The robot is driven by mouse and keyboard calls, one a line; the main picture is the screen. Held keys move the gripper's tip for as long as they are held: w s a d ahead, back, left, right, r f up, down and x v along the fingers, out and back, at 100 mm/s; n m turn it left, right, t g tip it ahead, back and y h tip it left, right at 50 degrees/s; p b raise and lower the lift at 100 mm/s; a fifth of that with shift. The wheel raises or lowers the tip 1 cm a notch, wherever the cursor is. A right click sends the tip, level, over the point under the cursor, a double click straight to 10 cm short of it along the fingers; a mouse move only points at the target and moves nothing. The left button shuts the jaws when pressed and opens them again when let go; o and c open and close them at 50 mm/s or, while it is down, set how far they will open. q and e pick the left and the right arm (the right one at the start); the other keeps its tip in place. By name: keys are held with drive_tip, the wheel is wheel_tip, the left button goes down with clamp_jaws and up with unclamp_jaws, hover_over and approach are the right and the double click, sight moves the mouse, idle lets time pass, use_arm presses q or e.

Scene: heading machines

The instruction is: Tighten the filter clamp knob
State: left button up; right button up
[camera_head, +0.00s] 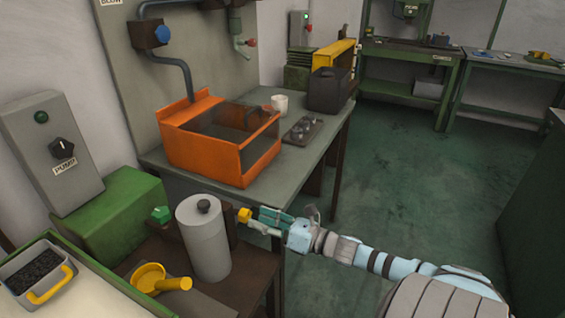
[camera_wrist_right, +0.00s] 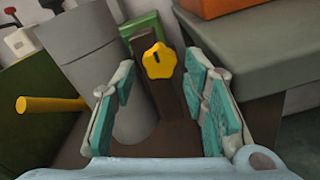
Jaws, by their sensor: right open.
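The yellow lobed clamp knob (camera_head: 244,215) sits on a dark bracket beside the grey filter cylinder (camera_head: 206,243). In the right wrist view the knob (camera_wrist_right: 160,61) faces me with a dark mark at its centre. My right gripper (camera_head: 264,221) comes in from the right, just short of the knob. Its green-padded fingers (camera_wrist_right: 163,98) are open, with one on each side of the line to the knob. I see nothing held between them, and the knob appears to lie just beyond the tips. My left gripper is not in view.
An orange bin (camera_head: 212,150) stands on a grey table (camera_head: 315,150) behind the knob. A yellow scoop (camera_head: 150,280), a green box (camera_head: 115,212) and a PUMP switch panel (camera_head: 52,145) are to the left. The floor on the right is clear.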

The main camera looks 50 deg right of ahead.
drive_tip(key=v, duration=0.8)
drive_tip(key=shift+s+d, duration=0.1)
